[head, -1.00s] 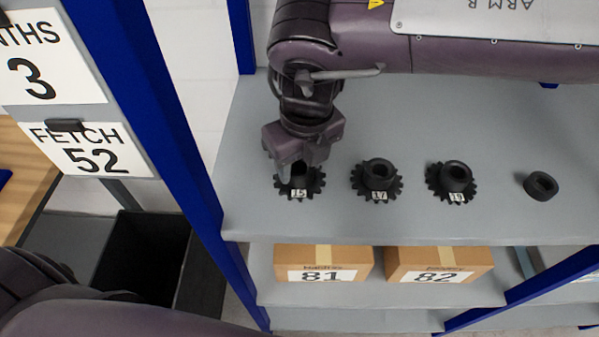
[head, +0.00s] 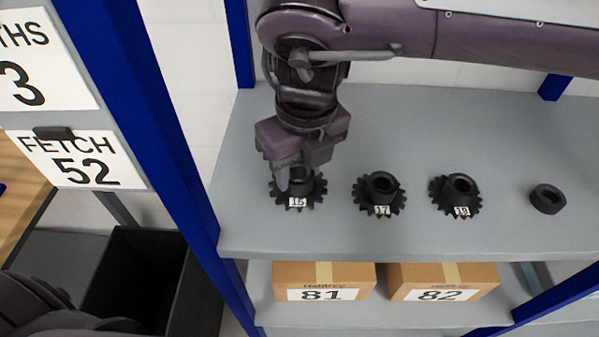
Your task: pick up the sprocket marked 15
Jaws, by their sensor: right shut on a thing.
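The sprocket marked 15 (head: 311,197) is a black toothed wheel with a raised hub and a small white label. It is the leftmost of the sprockets at the grey shelf (head: 400,228). My right gripper (head: 297,182) comes down from above and is shut on its hub; the fingers hide part of the hub. I cannot tell whether the sprocket touches the shelf. My left arm (head: 60,315) shows at the lower left, but its gripper is out of view.
Boxes 81 (head: 324,280) and 82 (head: 443,280) sit on the shelf below. A blue post (head: 160,130) and a dark bin (head: 135,275) are at left.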

